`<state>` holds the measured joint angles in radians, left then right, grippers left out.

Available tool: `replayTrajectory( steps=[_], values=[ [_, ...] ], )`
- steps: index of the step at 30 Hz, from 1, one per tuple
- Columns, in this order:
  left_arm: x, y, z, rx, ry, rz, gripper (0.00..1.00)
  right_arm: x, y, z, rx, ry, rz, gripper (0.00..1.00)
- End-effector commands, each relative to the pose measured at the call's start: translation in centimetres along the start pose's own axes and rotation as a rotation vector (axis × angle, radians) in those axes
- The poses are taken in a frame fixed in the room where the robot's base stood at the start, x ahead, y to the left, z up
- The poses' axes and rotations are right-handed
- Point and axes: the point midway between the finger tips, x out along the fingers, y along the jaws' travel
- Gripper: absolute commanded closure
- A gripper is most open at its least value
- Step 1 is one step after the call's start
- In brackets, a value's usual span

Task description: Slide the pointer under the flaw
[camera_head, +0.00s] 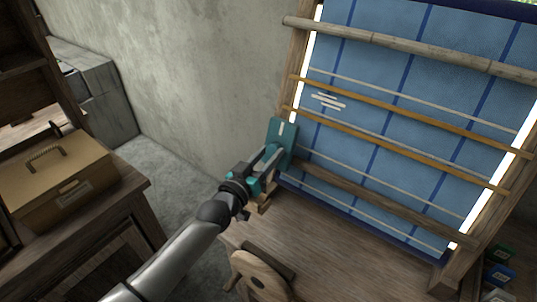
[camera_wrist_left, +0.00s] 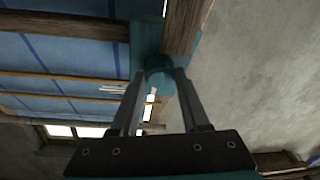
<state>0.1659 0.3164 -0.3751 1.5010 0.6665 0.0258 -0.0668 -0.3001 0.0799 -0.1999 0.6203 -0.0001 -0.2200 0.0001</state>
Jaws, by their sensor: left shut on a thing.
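The pointer is a teal plate (camera_head: 284,135) with a short white line, on the left post of the loom. The flaw is a cluster of short white threads (camera_head: 328,101) on the blue checked cloth, up and to the right of the pointer in the head view. In the left wrist view, the flaw (camera_wrist_left: 113,89) shows left of my fingers. My left gripper (camera_head: 270,161) is shut on the pointer's round teal knob (camera_wrist_left: 160,67), with a finger on either side in the wrist view (camera_wrist_left: 158,77). My right gripper is out of view.
A wooden loom post (camera_wrist_left: 184,24) runs beside the pointer. Thin rods and a round beam (camera_head: 400,45) cross the cloth. A wooden bench top (camera_head: 330,230) lies below. A brown lidded box (camera_head: 60,175) stands on a cabinet at left.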

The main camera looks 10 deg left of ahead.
Motion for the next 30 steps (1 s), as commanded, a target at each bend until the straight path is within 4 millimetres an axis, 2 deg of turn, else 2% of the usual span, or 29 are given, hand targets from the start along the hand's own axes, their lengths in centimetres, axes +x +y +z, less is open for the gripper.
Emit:
replayTrajectory(
  steps=[11, 14, 21, 25, 30],
  values=[
    [0.0, 0.2, 0.1, 0.0, -0.002, 0.0, 1.0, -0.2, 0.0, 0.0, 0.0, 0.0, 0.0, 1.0],
    [-0.1, 1.4, 0.3, -0.005, -0.003, 0.0, 1.0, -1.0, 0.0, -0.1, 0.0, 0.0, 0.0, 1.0],
    [-0.5, 5.7, 1.3, -0.006, -0.004, 0.001, 1.0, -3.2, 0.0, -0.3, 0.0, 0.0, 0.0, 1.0],
    [-0.7, 7.0, 1.8, -0.002, -0.005, 0.001, 1.0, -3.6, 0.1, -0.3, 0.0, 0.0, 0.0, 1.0],
    [-0.7, 7.4, 1.9, 0.0, -0.003, 0.001, 1.0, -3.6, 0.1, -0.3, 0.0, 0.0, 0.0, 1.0]
  ],
)
